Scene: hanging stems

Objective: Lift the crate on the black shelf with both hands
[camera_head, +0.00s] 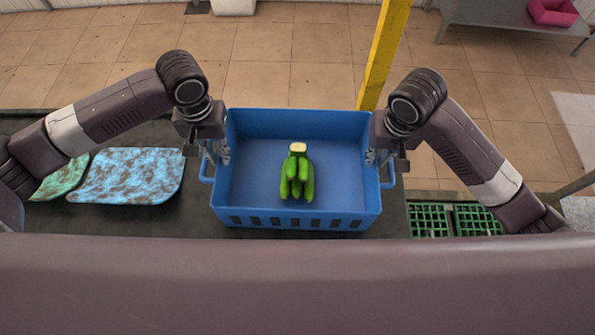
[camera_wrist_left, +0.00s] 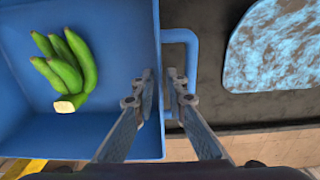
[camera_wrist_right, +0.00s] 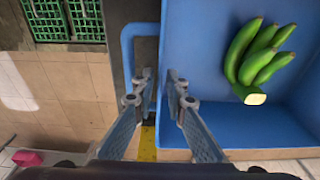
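The blue crate (camera_head: 300,222) sits on the black shelf (camera_head: 160,215), with a loop handle on each short side. It holds a bunch of green bananas (camera_head: 297,178). My left gripper (camera_head: 215,155) is at the crate's left wall; in the left wrist view its partly spread fingers (camera_wrist_left: 161,88) straddle the wall beside the left handle (camera_wrist_left: 190,60). My right gripper (camera_head: 378,157) is at the right wall; in the right wrist view its fingers (camera_wrist_right: 160,88) straddle that wall beside the right handle (camera_wrist_right: 128,50). Both look open, with small gaps; contact with the walls is unclear.
A blue mottled piece (camera_head: 128,175) lies on the shelf left of the crate, with a green one (camera_head: 60,180) beyond it. Green crates (camera_head: 455,220) are at the right. A yellow post (camera_head: 385,50) stands behind the crate. Tiled floor lies beyond.

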